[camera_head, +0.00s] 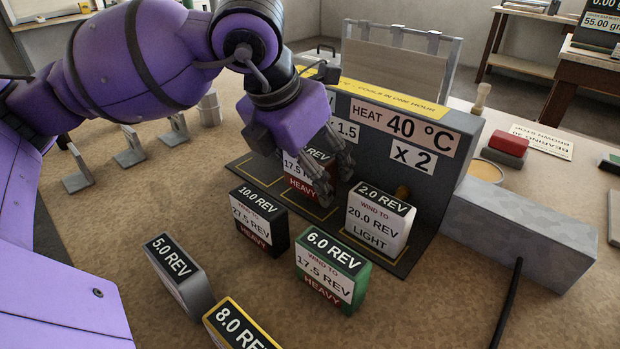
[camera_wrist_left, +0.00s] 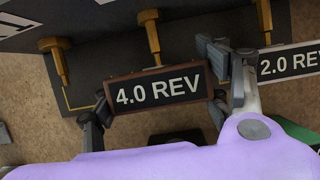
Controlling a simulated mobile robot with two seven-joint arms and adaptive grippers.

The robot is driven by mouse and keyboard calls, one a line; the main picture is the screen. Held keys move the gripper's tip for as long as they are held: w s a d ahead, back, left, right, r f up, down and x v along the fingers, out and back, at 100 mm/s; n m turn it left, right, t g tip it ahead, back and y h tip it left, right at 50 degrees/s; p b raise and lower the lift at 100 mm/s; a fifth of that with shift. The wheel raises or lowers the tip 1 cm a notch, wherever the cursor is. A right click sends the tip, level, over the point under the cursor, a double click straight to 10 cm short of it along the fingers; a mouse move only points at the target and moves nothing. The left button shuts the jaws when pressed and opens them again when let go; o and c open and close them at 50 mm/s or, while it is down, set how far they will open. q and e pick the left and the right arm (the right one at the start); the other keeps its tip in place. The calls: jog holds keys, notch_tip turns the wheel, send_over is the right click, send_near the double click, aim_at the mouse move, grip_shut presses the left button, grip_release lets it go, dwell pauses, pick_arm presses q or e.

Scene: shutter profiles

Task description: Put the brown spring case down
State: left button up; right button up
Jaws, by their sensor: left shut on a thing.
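The brown spring case (camera_head: 301,188) has a "17.5 REV HEAVY" face in the head view, partly hidden by my gripper. In the left wrist view its brown-edged top (camera_wrist_left: 157,88) reads "4.0 REV". My left gripper (camera_head: 333,178) is shut on it, with one finger at each end of the case. The case is upright at the dark mat (camera_head: 400,258) in front of the heater panel (camera_head: 425,185). I cannot tell whether its base touches the mat. My right gripper is not in view.
The 2.0 REV case (camera_head: 379,221) stands close to the right of the held case. The 10.0 REV case (camera_head: 258,221) and green 6.0 REV case (camera_head: 331,271) stand in front. The 5.0 REV (camera_head: 180,276) and 8.0 REV (camera_head: 237,328) cases are nearer. A brass peg (camera_wrist_left: 150,38) is behind the held case.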

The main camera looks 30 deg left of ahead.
pick_arm(q)
jog(key=shift+f, duration=0.95)
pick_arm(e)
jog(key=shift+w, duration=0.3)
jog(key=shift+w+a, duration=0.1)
pick_arm(q)
jog(key=shift+f, duration=0.1)
jog(key=o, duration=1.5)
jog(key=shift+s, duration=0.1)
jog(key=shift+c, duration=0.2)
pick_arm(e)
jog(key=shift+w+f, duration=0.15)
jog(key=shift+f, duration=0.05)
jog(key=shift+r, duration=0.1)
